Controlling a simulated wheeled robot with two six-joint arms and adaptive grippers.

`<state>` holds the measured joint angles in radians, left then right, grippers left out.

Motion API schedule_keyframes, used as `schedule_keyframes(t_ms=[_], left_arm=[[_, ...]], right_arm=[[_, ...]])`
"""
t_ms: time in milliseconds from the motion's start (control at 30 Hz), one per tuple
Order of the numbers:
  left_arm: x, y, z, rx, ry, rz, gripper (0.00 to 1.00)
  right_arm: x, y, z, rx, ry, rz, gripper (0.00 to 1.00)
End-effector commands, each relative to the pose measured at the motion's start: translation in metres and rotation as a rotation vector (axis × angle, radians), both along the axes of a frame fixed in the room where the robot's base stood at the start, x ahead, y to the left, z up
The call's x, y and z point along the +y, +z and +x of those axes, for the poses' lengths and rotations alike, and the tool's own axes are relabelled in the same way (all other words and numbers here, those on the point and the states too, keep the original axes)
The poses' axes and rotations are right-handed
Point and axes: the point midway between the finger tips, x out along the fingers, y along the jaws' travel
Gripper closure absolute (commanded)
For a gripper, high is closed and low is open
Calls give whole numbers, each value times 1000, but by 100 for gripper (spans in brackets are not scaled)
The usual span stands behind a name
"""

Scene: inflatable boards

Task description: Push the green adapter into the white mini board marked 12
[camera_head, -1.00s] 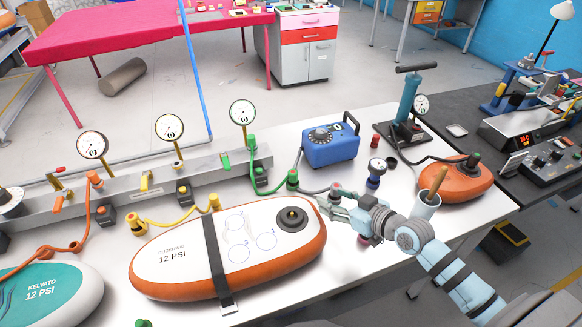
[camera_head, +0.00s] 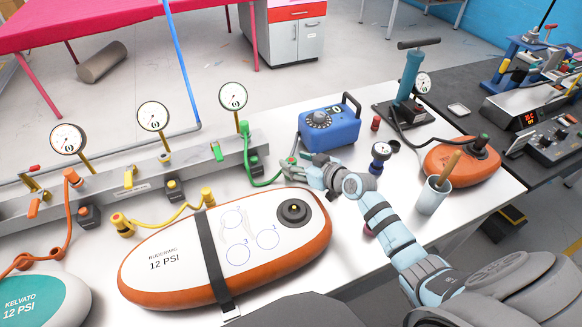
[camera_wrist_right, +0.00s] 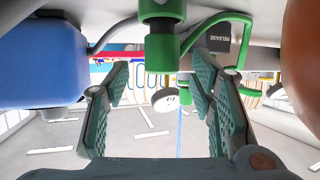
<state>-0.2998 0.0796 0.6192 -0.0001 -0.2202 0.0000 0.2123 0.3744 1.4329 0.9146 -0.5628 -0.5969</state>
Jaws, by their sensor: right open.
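The white board (camera_head: 180,244) with an orange rim, marked 12 PSI, lies on the white table with a dark round valve (camera_head: 294,211) near its right end. A black strap crosses it. The green adapter (camera_wrist_right: 162,40) shows large at the top of the right wrist view, between and beyond my open fingers. In the head view my right gripper (camera_head: 296,170) is beside the end of the green hose, behind the board's valve end, and partly hides the adapter. My right gripper also shows in the wrist view (camera_wrist_right: 160,85); contact with the adapter cannot be told. My left gripper is not in view.
A blue pump box (camera_head: 328,127) stands close behind my right gripper. A grey manifold (camera_head: 130,185) with gauges and coloured hoses runs along the back left. A cup (camera_head: 434,195) and a smaller orange board (camera_head: 463,168) stand right. A teal board (camera_head: 35,297) lies front left.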

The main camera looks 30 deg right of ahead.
Motion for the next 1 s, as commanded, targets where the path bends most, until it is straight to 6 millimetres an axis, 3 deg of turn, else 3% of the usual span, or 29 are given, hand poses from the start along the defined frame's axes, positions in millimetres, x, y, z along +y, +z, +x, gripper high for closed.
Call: schedule_keyframes(t_ms=[133, 367, 667, 1000], left_arm=[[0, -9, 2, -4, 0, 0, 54], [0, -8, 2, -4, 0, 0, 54], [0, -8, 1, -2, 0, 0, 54], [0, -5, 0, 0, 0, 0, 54]], right_arm=[[7, -12, 22, -1, 0, 3, 50], [8, -12, 24, -1, 2, 1, 51], [8, -12, 24, 0, 2, 0, 99], [8, -6, 24, -1, 3, -1, 100]])
